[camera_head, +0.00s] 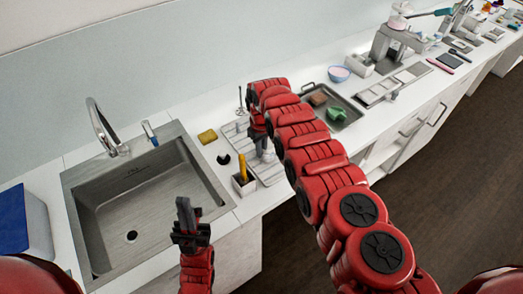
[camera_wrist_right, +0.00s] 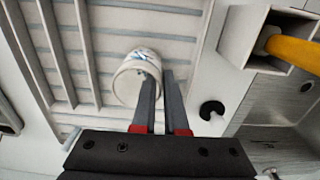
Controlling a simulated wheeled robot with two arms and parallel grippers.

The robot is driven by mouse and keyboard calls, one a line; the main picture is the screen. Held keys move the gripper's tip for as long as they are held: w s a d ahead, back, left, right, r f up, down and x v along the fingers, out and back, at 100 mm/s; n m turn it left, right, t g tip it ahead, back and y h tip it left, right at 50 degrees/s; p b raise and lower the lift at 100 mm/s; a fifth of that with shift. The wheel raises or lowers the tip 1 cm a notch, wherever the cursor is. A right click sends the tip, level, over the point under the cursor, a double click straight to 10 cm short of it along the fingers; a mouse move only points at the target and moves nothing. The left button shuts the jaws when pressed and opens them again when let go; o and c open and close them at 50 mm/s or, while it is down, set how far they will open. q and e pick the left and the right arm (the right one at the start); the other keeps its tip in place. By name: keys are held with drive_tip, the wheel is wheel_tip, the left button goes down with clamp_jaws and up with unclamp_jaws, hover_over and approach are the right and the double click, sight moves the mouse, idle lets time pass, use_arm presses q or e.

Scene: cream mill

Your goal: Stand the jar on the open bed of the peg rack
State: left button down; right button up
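The jar (camera_wrist_right: 132,80) is white with a blue print and shows in the right wrist view over the pale ribbed peg rack (camera_wrist_right: 190,62). My right gripper (camera_wrist_right: 161,80) has a narrow gap between its fingers. Its left finger crosses in front of the jar's right side, and the right finger is just clear of it. I cannot tell whether the jar touches the rack. In the head view the rack (camera_head: 270,174) lies on the counter, and my right gripper (camera_head: 261,146) is over it, largely hiding the jar. My left gripper (camera_head: 187,212) is raised in front of the sink, empty.
A holder with a yellow-handled tool (camera_head: 243,178) and a black ring (camera_head: 224,158) are beside the rack. A yellow sponge (camera_head: 207,136) lies behind. The sink (camera_head: 140,205) is at left. A dark tray (camera_head: 345,112) with a green item is at right.

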drive_tip(key=shift+o, duration=1.3)
drive_tip(key=shift+r, duration=0.1)
drive_tip(key=shift+r, duration=0.4)
wheel_tip(320, 180, up, 8)
drive_tip(key=b, duration=0.3)
wheel_tip(320, 180, up, 4)
drive_tip(key=shift+f+p, duration=0.25)
drive_tip(key=shift+p, duration=0.1)
